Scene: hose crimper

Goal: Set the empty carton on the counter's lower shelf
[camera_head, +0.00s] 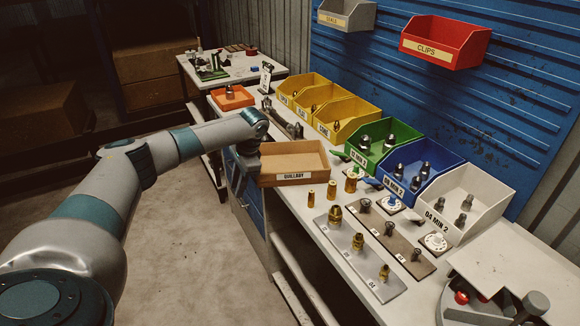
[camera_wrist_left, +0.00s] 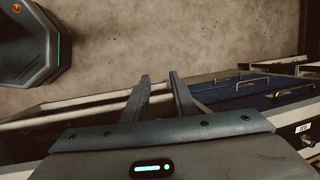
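The carton (camera_head: 292,161) is a shallow, open tan tray with a white name label on its front. It looks empty and sits on the counter (camera_head: 318,196) near its front edge. My left gripper (camera_head: 246,158) is at the carton's left end in the head view, by the counter's edge; whether it touches the carton is unclear. In the left wrist view my left gripper (camera_wrist_left: 160,78) has its fingers apart, with bare floor showing between them and no carton. Pale rails of the lower shelf (camera_head: 293,272) show below the counter's front. My right gripper is not in view.
Blue drawers (camera_wrist_left: 245,95) with handles are under the counter. Brass fittings (camera_head: 358,242) on plates stand in front of the carton. Yellow bins (camera_head: 325,103), a green bin (camera_head: 384,144) and an orange tray (camera_head: 232,97) stand near it. The floor (camera_head: 190,235) beside the counter is clear.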

